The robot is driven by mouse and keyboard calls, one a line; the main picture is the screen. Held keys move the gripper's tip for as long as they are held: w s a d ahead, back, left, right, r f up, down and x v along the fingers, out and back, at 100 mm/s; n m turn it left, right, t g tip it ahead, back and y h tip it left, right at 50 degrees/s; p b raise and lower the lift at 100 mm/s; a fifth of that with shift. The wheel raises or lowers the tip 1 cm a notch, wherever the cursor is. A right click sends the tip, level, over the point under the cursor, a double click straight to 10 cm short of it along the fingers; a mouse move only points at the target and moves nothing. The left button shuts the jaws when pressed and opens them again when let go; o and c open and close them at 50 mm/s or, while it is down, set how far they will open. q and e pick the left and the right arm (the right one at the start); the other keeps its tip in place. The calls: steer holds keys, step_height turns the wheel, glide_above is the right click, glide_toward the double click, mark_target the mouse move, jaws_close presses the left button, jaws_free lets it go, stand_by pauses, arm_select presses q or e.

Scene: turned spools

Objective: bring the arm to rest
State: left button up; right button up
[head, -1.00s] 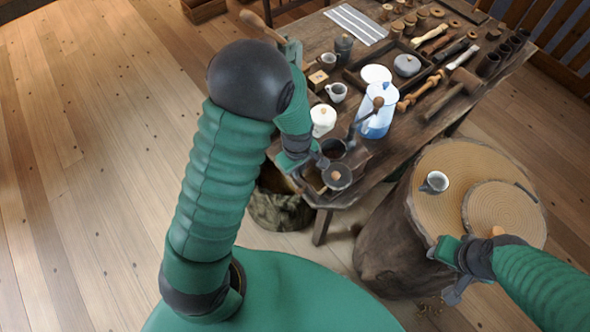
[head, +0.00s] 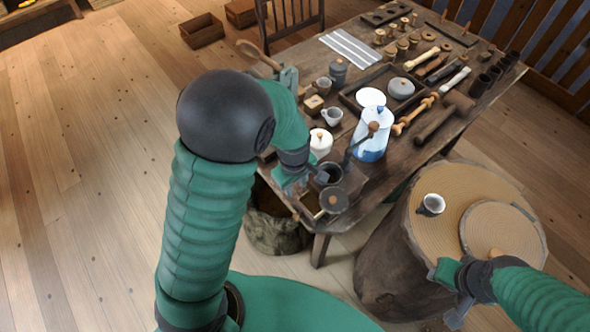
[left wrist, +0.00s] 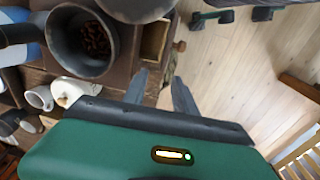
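My left gripper (head: 297,188) is beside the front left corner of the wooden table (head: 428,160), next to a coffee grinder with a dark hopper (head: 329,173). The hopper (left wrist: 88,42) holds brown beans, and a small open drawer (left wrist: 155,42) shows near the fingers. My right gripper (head: 452,292) is low, in front of the tree stump; its fingertips are too unclear to judge.
A blue and white pot (head: 371,138), a white lidded jar (head: 320,146) and cups crowd the table close to my left arm. A cup (head: 431,205) and a round board (head: 500,230) are on the stump (head: 385,255). The floor (head: 90,190) at left is clear.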

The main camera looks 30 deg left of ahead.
arm_select(q)
step_height(320, 180, up, 11)
steer(key=s+p, duration=0.1)
steer(key=shift+d, duration=0.15)
